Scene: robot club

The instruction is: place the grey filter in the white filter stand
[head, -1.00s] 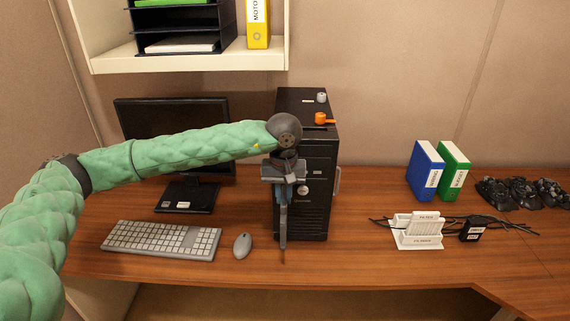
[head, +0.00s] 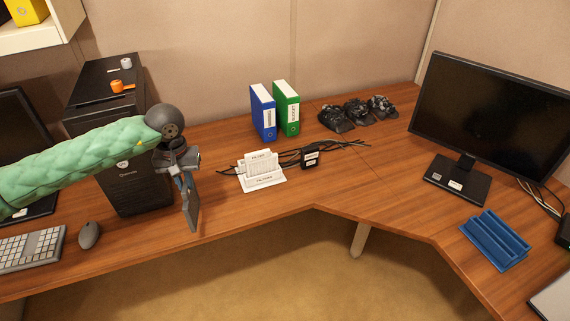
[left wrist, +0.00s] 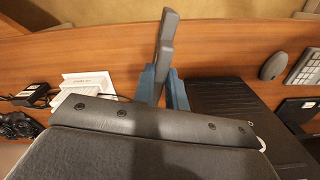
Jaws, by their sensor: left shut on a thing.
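My left gripper (head: 183,183) is shut on the grey filter (head: 193,207), a thin grey panel that hangs upright below the fingers, seen nearly edge-on. In the left wrist view the blue fingers (left wrist: 161,92) hold the grey filter (left wrist: 166,45) between them. The white filter stand (head: 263,180) sits on the desk to the right of the gripper, with upright white parts and printed labels. The stand also shows in the left wrist view (left wrist: 90,82), left of the fingers. The filter is apart from the stand. My right gripper is not in view.
A black computer tower (head: 135,185) stands just behind and left of my gripper. Black cables with a black adapter (head: 310,159) lie by the stand. Blue (head: 262,112) and green (head: 287,108) binders stand behind. A blue rack (head: 495,240) and monitor (head: 490,112) are at right.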

